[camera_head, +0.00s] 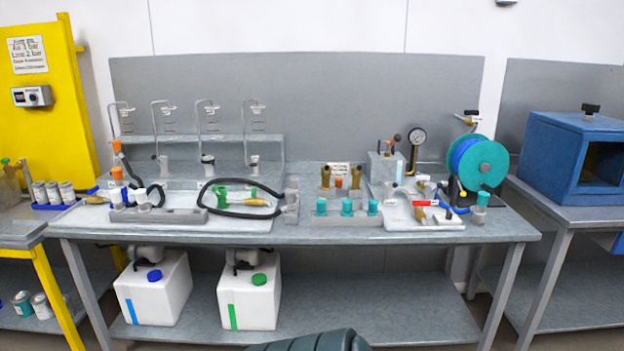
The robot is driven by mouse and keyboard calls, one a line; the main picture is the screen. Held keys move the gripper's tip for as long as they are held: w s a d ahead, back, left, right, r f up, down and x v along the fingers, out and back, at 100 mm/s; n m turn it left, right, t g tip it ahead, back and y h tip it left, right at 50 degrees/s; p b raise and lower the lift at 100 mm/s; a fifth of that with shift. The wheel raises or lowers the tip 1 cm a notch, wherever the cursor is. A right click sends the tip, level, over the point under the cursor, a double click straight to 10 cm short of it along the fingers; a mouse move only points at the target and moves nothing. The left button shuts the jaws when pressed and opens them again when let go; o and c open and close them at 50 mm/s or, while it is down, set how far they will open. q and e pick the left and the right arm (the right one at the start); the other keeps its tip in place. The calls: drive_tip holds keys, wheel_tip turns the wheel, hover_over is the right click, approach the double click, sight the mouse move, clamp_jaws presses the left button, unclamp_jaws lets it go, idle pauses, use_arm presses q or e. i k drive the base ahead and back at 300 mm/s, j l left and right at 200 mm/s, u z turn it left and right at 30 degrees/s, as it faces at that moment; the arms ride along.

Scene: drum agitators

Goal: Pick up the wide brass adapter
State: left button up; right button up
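Two brass-coloured pieces stand upright in a grey holder at the middle right of the bench: a left brass piece (326,177) and a right brass piece (355,177). A small orange piece (338,183) sits between them. Another brass-coloured piece (420,214) lies on the white tray to the right. A brass-coloured end (258,202) lies by the black hose on the left tray. The pieces are too small to tell which is the wide brass adapter. Neither of my grippers shows in this view.
Teal-capped pieces (347,207) stand in a grey block before the brass pieces. A black hose (213,198) loops on the left tray. White canisters (250,298) stand on the lower shelf.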

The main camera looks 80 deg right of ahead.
sight(325, 185)
drive_tip(key=z, duration=2.85)
drive_tip(key=i+j+u, duration=0.2)
drive_tip(key=i, duration=0.3)
drive_tip(key=i+j+u, duration=0.25)
drive_tip(key=i, duration=0.25)
drive_tip(key=l, duration=0.1)
